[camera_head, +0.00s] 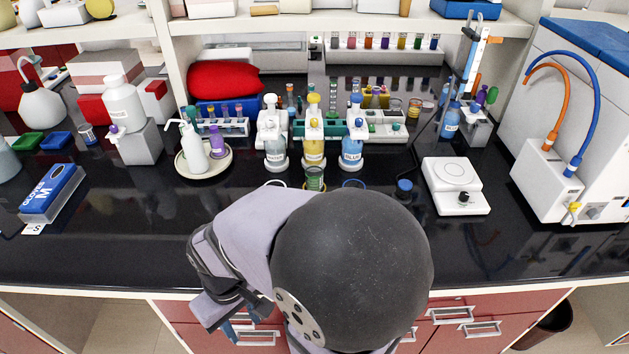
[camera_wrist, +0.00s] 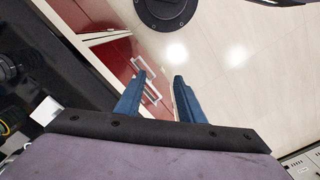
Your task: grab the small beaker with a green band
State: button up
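A small beaker with a green band (camera_head: 315,179) stands upright on the black bench, in front of the yellow-labelled bottle. My arm hides its surroundings on the near side, and I cannot make out its base clearly. My gripper (camera_wrist: 160,76) shows two blue fingers held apart with nothing between them. It is open and empty, pointing down past the bench front towards the floor. In the head view its fingers show only partly, in front of the red drawers, well nearer than the beaker and apart from it.
Several wash bottles, including a yellow one (camera_head: 314,145) and a blue one (camera_head: 352,147), stand in a row behind the beaker. Rims beside it are partly hidden by my arm. A white hotplate (camera_head: 455,182) stands to the right. The bench front is clear on the left.

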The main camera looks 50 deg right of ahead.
aim_at(308, 178)
jog(key=o, duration=0.5)
jog(key=shift+o, duration=0.2)
